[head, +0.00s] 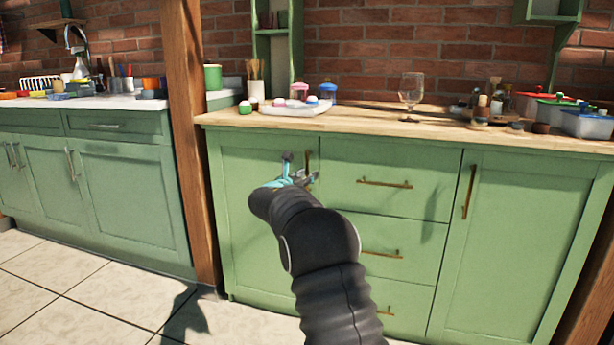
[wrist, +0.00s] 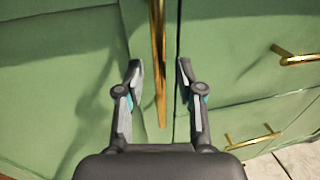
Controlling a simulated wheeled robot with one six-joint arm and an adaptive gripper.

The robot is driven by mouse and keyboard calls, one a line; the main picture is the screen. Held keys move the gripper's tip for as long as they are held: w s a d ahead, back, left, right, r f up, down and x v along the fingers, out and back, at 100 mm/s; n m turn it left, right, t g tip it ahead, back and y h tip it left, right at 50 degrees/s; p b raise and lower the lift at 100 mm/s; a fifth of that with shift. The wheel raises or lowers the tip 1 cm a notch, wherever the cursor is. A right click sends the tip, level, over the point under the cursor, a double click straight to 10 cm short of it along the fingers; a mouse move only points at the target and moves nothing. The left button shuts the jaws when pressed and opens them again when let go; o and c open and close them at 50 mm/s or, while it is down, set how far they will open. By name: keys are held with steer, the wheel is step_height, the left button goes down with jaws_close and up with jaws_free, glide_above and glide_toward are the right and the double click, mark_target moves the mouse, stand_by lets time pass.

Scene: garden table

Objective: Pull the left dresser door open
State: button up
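The left dresser door (head: 255,165) is a green panel at the left end of the wooden-topped dresser, and it looks shut. Its upright brass handle (head: 308,160) is near the door's right edge, partly behind my gripper (head: 300,174). In the wrist view, the handle (wrist: 160,108) hangs between the two spread fingers of my gripper (wrist: 159,72), with a gap on both sides. My gripper is open and holds nothing. The seam between door and drawers runs just right of the handle.
Drawers with brass handles (head: 385,184) are right of the door, then a right door (head: 510,240). A wooden post (head: 187,130) stands left of the dresser. A wine glass (head: 411,88) and a white tray (head: 294,110) stand on top. Tiled floor (head: 80,282) in front is clear.

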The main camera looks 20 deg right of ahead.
steer(key=shift+w+d, duration=0.3)
steer(key=shift+d, duration=0.05)
jaws_close()
steer(key=shift+s, duration=0.1)
